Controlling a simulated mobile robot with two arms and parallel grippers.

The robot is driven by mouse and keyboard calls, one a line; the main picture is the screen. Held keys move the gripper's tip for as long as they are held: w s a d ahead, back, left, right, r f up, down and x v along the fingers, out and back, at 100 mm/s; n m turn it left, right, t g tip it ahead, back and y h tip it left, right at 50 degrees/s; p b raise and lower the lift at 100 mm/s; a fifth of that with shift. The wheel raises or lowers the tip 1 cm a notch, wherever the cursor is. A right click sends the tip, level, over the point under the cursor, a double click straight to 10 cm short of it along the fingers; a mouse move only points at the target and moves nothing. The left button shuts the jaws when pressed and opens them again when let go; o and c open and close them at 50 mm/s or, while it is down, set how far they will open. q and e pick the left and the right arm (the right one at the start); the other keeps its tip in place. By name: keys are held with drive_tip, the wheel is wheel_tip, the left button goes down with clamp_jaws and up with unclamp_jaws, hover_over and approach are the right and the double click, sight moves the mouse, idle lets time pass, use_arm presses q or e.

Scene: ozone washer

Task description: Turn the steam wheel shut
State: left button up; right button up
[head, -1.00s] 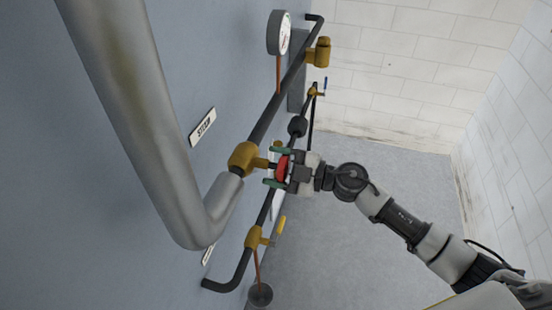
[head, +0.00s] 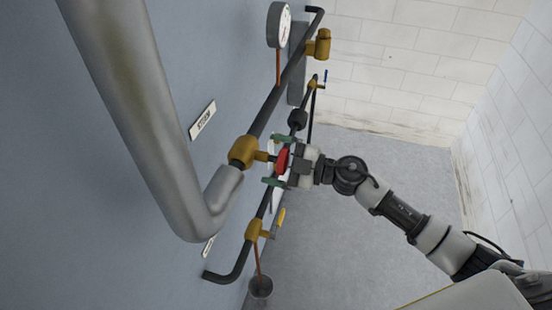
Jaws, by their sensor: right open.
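The steam wheel (head: 282,161) is a small red handwheel, seen edge-on, on the stem of a brass valve (head: 243,152). The valve sits in the pipe run beside the "STEAM" label (head: 202,119). My right gripper (head: 279,160) comes in from the right. Its two green-tipped fingers are apart, one on the upper side of the wheel and one on the lower side. I cannot tell whether the fingers touch the rim. Part of the wheel is hidden by the gripper. My left gripper is out of view.
A thick grey insulated pipe (head: 138,110) runs down the left to the valve. A lower brass valve with a yellow handle (head: 279,221), a pressure gauge (head: 279,25) and a blue-handled valve (head: 314,84) are on the wall. A bucket (head: 260,287) stands below. The floor at right is clear.

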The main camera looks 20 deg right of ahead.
drive_tip(key=shift+s+d+f, duration=0.1)
drive_tip(key=shift+s+d, duration=0.05)
drive_tip(key=shift+d, duration=0.05)
drive_tip(key=b+v, duration=0.5)
drive_tip(key=v, duration=0.5)
drive_tip(key=shift+s+d, duration=0.15)
